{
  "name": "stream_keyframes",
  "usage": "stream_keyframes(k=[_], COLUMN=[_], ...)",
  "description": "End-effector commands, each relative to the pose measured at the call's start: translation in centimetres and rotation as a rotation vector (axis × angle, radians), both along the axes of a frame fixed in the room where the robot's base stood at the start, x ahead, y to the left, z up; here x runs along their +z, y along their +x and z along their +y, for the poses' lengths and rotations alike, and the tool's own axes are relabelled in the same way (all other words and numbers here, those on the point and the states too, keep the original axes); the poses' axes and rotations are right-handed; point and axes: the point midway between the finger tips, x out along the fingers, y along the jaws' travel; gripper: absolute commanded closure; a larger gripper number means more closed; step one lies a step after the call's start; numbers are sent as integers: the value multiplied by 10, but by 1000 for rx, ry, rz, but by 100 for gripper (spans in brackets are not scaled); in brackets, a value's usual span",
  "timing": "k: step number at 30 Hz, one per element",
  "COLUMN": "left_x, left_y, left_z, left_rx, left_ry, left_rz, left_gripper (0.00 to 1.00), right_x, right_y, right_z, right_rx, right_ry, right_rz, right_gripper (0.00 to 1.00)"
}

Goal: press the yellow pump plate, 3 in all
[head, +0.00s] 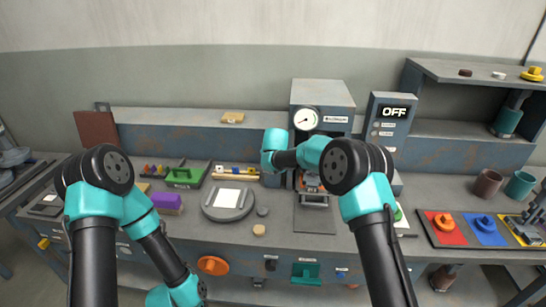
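I cannot tell for sure which thing is the yellow pump plate. A yellow pad (522,237) lies at the right end of a dark tray on the bench, partly covered by a dark grey object. Another yellow piece (533,74) sits on the upper right shelf. A small yellow part (44,243) shows low at the far left. My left arm bends down to the bottom edge, and its gripper is out of view. My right arm reaches up and left in front of the grey machine (322,93).
The machine has a round gauge (306,118). Beside it a panel (392,115) reads OFF. A round grey plate (228,200), a purple block (166,202) and a green holder (185,176) lie left. Two mugs (488,184) stand right.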

Motion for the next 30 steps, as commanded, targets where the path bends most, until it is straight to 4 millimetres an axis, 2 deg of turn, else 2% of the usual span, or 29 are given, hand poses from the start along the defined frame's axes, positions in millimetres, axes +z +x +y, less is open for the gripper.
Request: stream_keyframes(k=[30], left_x=[0], left_y=[0], left_z=[0], left_rx=[0], left_ry=[0], left_rz=[0], left_gripper=[57], right_x=[-11], right_y=[0], right_z=[0], right_rx=[1], right_ry=[0], right_rz=[2], right_gripper=[100])
